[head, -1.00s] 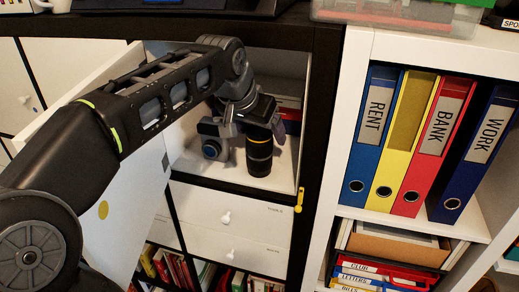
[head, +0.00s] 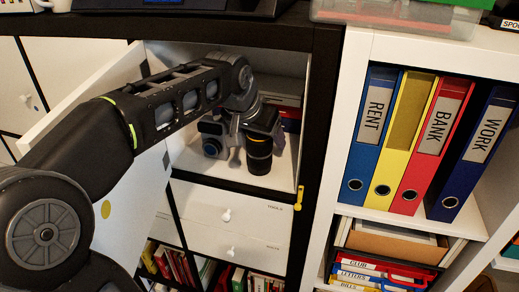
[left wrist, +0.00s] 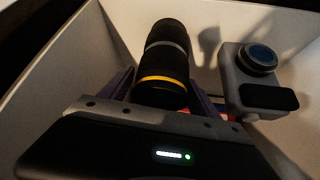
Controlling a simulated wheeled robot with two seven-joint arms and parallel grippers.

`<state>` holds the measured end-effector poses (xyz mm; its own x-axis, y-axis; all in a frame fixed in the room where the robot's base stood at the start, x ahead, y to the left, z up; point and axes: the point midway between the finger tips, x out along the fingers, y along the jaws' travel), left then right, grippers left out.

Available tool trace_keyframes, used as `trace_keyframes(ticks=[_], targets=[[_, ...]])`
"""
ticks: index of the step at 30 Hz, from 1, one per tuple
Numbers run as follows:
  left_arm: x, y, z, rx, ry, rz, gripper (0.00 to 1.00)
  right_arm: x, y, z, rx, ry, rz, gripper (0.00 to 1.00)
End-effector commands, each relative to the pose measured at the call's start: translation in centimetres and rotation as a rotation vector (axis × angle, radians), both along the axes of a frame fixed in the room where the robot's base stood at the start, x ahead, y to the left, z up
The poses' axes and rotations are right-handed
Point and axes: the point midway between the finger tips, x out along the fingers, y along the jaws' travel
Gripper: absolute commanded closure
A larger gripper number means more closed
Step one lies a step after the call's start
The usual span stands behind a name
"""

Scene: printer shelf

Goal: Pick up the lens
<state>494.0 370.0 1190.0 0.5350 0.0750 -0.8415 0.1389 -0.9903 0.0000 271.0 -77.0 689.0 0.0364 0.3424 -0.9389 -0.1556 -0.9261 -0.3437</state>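The lens (head: 259,156), a black cylinder with a yellow ring, stands upright on the white floor of the open compartment. In the left wrist view the lens (left wrist: 164,62) lies between the two purplish fingers of my left gripper (left wrist: 163,93). In the head view my left gripper (head: 259,130) reaches down over the lens's upper part, which it partly hides. The fingers flank the lens and look open; contact on both sides is not clear. My right gripper is out of view.
A grey action camera (head: 211,140) stands just left of the lens; it also shows in the left wrist view (left wrist: 254,75). White walls enclose the compartment, with an open white door (head: 85,90) at left. Binders (head: 417,140) stand in the right shelf.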

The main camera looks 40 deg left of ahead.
Motion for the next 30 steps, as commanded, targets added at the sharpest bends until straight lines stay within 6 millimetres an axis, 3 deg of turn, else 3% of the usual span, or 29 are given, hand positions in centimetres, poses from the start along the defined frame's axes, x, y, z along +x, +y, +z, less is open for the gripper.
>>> trace_keyframes(ticks=[25,30], targets=[[-0.01,0.01,0.01,0.0,0.0,0.0,0.98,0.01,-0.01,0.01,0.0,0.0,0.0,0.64],[0.03,0.0,0.1,0.0,-0.002,0.0,1.0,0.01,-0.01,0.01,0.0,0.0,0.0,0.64]])
